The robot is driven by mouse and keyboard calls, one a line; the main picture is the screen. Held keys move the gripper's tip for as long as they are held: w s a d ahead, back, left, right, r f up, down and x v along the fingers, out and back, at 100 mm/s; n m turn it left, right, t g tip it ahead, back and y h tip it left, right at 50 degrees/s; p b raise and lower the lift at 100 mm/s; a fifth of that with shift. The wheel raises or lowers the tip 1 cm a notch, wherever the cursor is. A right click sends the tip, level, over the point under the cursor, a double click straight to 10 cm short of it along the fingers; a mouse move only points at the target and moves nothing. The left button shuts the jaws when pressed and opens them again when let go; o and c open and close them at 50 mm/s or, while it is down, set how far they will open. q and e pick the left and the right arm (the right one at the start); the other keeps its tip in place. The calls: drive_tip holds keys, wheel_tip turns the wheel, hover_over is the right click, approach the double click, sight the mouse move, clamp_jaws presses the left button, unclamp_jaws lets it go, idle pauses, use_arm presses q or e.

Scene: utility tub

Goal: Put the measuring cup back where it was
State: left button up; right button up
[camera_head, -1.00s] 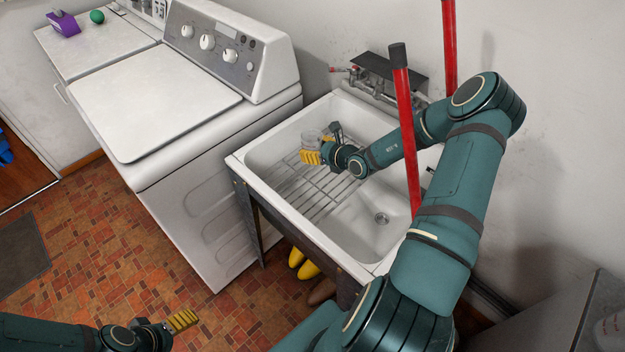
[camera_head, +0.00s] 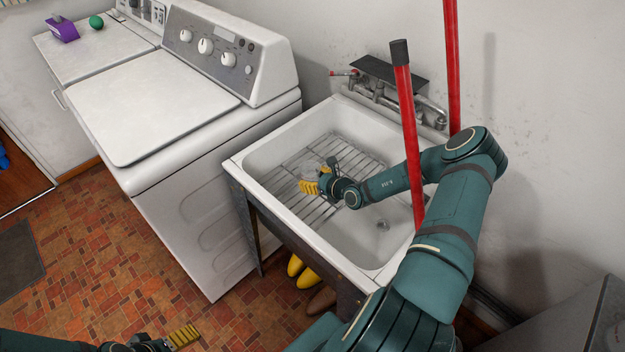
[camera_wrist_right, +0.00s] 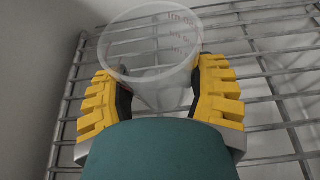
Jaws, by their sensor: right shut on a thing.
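The measuring cup (camera_wrist_right: 150,52) is clear with red markings. In the right wrist view it sits upright between the yellow finger pads of my right gripper (camera_wrist_right: 160,95), which is shut on it. In the head view the cup (camera_head: 311,171) is faint beside my right gripper (camera_head: 318,181), over the wire rack (camera_head: 350,150) in the utility tub (camera_head: 262,160). I cannot tell whether the cup's base touches the rack. My left gripper (camera_head: 178,340) is at the bottom left, over the floor, partly cut off; its opening is unclear.
Two red poles (camera_head: 408,130) (camera_head: 452,60) stand by the right arm. A faucet (camera_head: 395,98) is on the wall behind the tub. A white washer (camera_head: 160,110) stands left of the tub.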

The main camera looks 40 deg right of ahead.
drive_tip(key=o, duration=1.2)
drive_tip(key=shift+f, duration=0.1)
drive_tip(key=shift+o, duration=0.2)
drive_tip(key=shift+s+r, duration=0.1)
drive_tip(key=shift+r, duration=0.15)
drive_tip(key=shift+s+r+p, duration=0.2)
drive_tip(key=shift+s+p, duration=0.15)
drive_tip(key=shift+p, duration=0.1)
drive_tip(key=p+v, duration=0.6)
drive_tip(key=v, duration=0.4)
drive_tip(key=shift+s+d+r+p, duration=0.1)
drive_tip(key=shift+p, duration=0.3)
use_arm(q)
wheel_tip(320, 180, up, 8)
drive_tip(key=w, duration=0.2)
drive_tip(key=shift+a+t, duration=0.2)
drive_tip(key=shift+t, duration=0.1)
use_arm(e)
drive_tip(key=shift+s, duration=0.4)
